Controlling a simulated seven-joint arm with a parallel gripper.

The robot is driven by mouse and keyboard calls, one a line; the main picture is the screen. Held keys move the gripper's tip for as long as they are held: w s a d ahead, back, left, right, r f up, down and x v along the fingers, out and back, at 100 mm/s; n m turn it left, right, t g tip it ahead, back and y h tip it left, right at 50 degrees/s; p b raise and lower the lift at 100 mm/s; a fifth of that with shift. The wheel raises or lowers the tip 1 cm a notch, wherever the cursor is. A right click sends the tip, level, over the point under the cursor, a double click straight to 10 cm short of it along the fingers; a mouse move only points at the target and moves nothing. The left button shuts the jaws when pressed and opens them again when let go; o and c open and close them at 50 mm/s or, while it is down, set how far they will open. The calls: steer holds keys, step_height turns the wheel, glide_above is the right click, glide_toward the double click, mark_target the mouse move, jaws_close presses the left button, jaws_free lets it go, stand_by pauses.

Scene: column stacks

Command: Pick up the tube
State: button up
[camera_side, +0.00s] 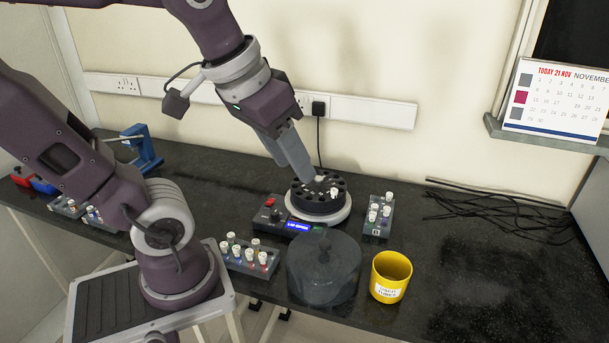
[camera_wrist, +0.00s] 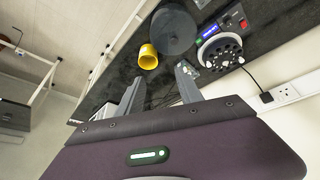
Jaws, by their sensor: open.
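White-capped tubes show in several places; which one is meant I cannot tell. One white-capped tube (camera_side: 334,193) stands in the black rotor (camera_side: 318,204) of the centrifuge (camera_side: 290,222), right of my fingertips. A small pale shape by the fingertips is too small to make out. My gripper (camera_side: 308,178) points down over the back left of the rotor. In the wrist view my gripper (camera_wrist: 160,73) has its two fingers apart with nothing visible between them. The rotor (camera_wrist: 222,52) lies right of the fingers there.
Racks with white-capped tubes stand right (camera_side: 378,216) and front left (camera_side: 248,257) of the centrifuge. A dark round lid (camera_side: 323,266) and a yellow cup (camera_side: 391,277) stand in front. Black cables (camera_side: 490,210) lie at the right. The front right of the bench is clear.

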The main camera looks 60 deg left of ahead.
steer(key=w+a+f+n+g, duration=0.25)
steer(key=w+a+n, duration=0.65)
steer(key=w+a, duration=0.7)
steer(key=w+a+f+n, duration=0.1)
steer(key=a+f+n, duration=0.1)
steer(key=a+f, duration=0.3)
steer(key=w+a+f+n+g, duration=0.1)
steer(key=a+f+n, duration=0.2)
steer(key=a+f, duration=0.3)
steer(key=w+a+f+n+g, duration=0.1)
steer(key=w+a+f+n, duration=0.1)
steer(key=a+f, duration=0.3)
steer(key=shift+a+f+n+g, duration=0.15)
steer(key=shift+a+n, duration=0.2)
steer(key=shift+a, duration=0.8)
steer(key=shift+a+f+n+g, duration=0.1)
steer(key=shift+a+n, duration=0.25)
steer(key=shift+a, duration=0.75)
steer(key=f, duration=0.7)
steer(key=shift+w+d+f, duration=0.1)
steer(key=shift+d+f, duration=0.05)
steer(key=shift+d, duration=0.2)
jaws_close()
